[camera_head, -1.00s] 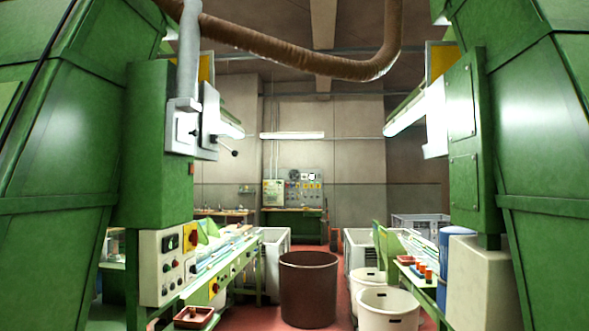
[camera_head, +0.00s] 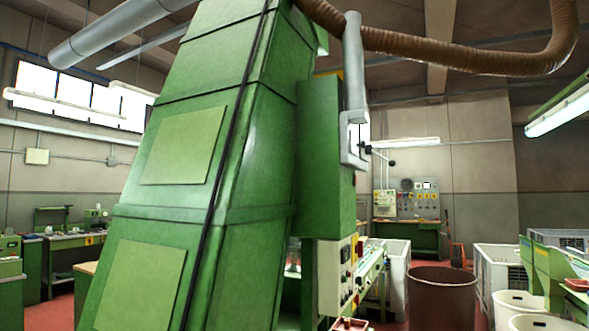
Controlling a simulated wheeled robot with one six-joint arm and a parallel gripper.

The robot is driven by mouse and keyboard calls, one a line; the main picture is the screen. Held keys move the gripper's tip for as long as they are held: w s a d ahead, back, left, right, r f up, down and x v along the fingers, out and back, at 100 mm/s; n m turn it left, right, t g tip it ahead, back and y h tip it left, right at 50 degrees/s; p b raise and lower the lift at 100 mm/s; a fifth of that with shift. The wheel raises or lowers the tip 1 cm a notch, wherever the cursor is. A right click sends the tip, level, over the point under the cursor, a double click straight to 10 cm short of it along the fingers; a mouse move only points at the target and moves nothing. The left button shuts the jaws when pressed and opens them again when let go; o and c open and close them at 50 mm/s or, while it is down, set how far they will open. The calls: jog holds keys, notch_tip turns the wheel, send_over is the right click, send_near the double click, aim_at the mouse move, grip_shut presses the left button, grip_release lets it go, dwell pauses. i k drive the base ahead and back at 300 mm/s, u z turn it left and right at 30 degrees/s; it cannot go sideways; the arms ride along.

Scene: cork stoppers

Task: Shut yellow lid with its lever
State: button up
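A tall green machine (camera_head: 225,180) stands close in front of me, left of centre. A green box (camera_head: 325,150) is fixed to its right side, with a grey pipe (camera_head: 353,65) running down to a grey frame beside it. A small yellow edge (camera_head: 328,73) shows above the box; I cannot tell whether it is the lid or whether it is open. A short dark lever (camera_head: 378,156) with a knob sticks out to the right of the grey frame. My gripper is not in view.
A control panel (camera_head: 338,275) and a bench (camera_head: 370,275) stand below the box. A brown bin (camera_head: 440,296) and white tubs (camera_head: 520,303) stand at right. A brown hose (camera_head: 450,55) hangs overhead. Red floor shows at left, between the machine and a back workbench (camera_head: 75,240).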

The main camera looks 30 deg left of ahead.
aim_at(391, 163)
jog(key=u, duration=0.35)
jog(key=i, duration=1.15)
jog(key=u, duration=0.4)
